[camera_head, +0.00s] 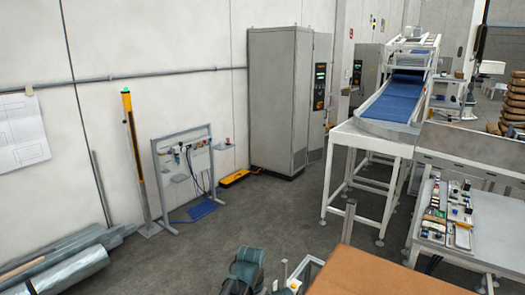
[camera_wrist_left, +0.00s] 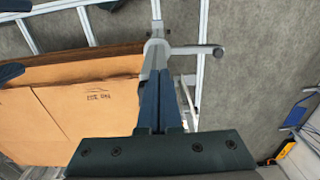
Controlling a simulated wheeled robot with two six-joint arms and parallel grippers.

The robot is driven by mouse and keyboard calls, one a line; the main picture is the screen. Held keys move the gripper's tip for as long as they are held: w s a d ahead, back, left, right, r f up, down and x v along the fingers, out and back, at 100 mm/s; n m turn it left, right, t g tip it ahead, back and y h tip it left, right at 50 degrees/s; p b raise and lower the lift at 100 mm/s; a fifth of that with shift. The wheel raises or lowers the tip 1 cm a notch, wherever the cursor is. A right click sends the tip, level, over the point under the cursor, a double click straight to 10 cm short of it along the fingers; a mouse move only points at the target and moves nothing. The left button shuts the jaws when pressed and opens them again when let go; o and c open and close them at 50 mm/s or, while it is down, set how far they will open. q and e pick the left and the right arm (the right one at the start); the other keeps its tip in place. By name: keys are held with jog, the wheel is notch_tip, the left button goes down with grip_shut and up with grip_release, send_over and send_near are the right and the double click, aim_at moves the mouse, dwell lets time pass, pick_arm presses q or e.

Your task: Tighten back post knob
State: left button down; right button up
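My left gripper (camera_wrist_left: 157,72) is in the middle of the left wrist view, its two dark blue fingers close together with only a thin line between them. Their tips meet a grey collar (camera_wrist_left: 155,47) on a pale upright post (camera_wrist_left: 157,12). A grey rod with a dark rounded end (camera_wrist_left: 218,52) sticks out to the right of the collar. Whether the fingers hold part of the collar or only touch it is hidden. In the head view no fingertips show; a dark teal part of my arm may be at the bottom edge.
A brown cardboard stack (camera_head: 390,275) fills the lower right of the head view, and cardboard (camera_wrist_left: 95,100) lies left of the gripper in the wrist view. Pale frame bars cross there. A conveyor (camera_head: 395,100) stands behind right; the grey floor (camera_head: 270,215) is clear.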

pick_arm(q)
jog(key=shift+w+a, duration=0.1)
jog(key=shift+w, duration=0.1)
jog(key=shift+a, duration=0.1)
dwell(0.4)
notch_tip(320, 180, up, 6)
jog(key=p, duration=0.6)
jog(key=shift+s+a, duration=0.25)
jog(key=s+d+f+b, duration=0.2)
jog(key=d+f+b, duration=0.1)
jog(key=f+b, duration=0.3)
dwell(0.9)
